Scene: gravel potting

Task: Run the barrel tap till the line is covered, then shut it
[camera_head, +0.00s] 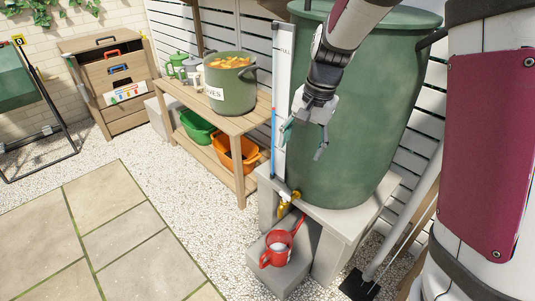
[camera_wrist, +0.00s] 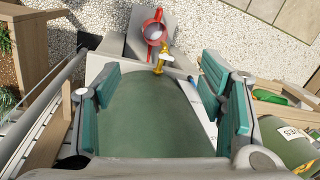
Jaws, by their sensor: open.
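The green barrel (camera_head: 355,110) stands on a pale block stand. Its brass tap (camera_head: 287,203) sticks out low at the front and also shows in the wrist view (camera_wrist: 159,66). A red watering can (camera_head: 277,252) stands below the tap on a lower grey block; the wrist view shows it from above (camera_wrist: 153,15). Its inside looks pale; I cannot make out a line or water level in it. A white gauge board (camera_head: 284,80) marked FULL, with a blue strip, runs up the barrel. My gripper (camera_head: 304,142) is open and empty before the barrel, above the tap and apart from it.
A wooden bench (camera_head: 224,122) to the left holds a large green pot (camera_head: 231,92) of leaves, with green (camera_head: 197,127) and orange tubs (camera_head: 236,156) below. A drawer cabinet (camera_head: 107,75) stands further back. Paving (camera_head: 95,215) and gravel at the front left are clear.

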